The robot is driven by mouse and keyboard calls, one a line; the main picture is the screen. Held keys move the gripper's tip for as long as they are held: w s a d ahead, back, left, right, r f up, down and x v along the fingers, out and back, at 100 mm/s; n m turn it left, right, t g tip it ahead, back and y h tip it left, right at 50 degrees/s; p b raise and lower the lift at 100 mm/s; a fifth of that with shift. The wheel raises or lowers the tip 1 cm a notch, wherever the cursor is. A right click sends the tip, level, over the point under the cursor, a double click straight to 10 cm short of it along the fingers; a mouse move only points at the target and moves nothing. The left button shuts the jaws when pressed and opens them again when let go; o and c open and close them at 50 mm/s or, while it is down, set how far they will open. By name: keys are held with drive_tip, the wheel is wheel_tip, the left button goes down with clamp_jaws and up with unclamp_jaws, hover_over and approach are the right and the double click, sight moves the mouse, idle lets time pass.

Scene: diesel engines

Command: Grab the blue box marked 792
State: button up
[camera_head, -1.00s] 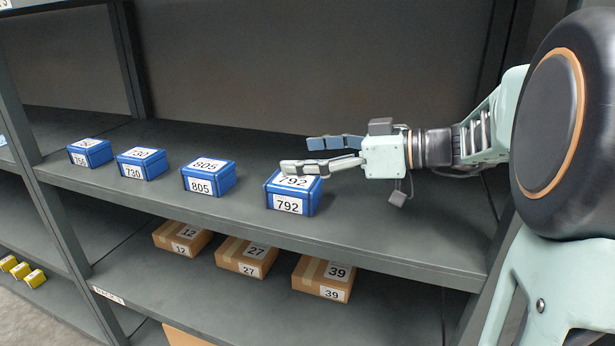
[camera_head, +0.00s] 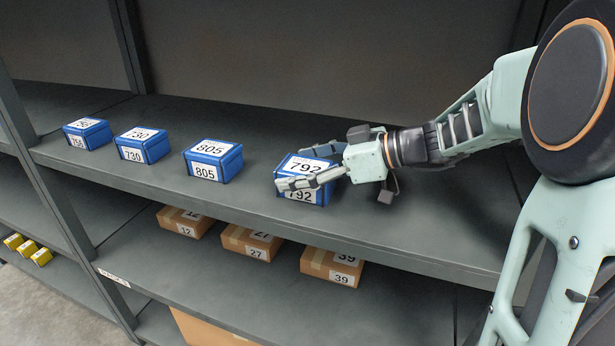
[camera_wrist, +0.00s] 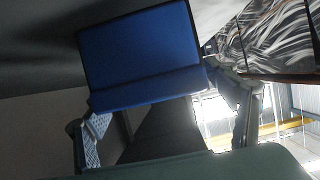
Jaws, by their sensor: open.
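The blue box marked 792 (camera_head: 304,167) stands on the upper shelf, the rightmost of the blue boxes, with white labels on its top and front. My gripper (camera_head: 296,169) comes in from the right and is open. Its near finger lies across the box's front and partly covers the front label; its far finger is behind the box's far top edge. In the wrist view the blue box (camera_wrist: 140,50) fills the top middle, ahead of my open fingers (camera_wrist: 162,105). Whether either finger touches the box I cannot tell.
Blue boxes marked 805 (camera_head: 213,160) and 730 (camera_head: 143,145), and another (camera_head: 88,133), stand to the left, apart. The shelf board (camera_head: 240,200) is otherwise clear. Brown boxes 12, 27 (camera_head: 250,243) and 39 sit on the shelf below. A shelf post (camera_head: 45,180) stands at left.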

drive_tip(key=x, duration=0.3)
drive_tip(key=shift+w+a+f+p, duration=0.15)
drive_tip(key=shift+a+f+p, duration=0.1)
drive_tip(key=shift+p, duration=0.1)
drive_tip(key=shift+f, duration=0.1)
drive_tip(key=c, duration=1.7)
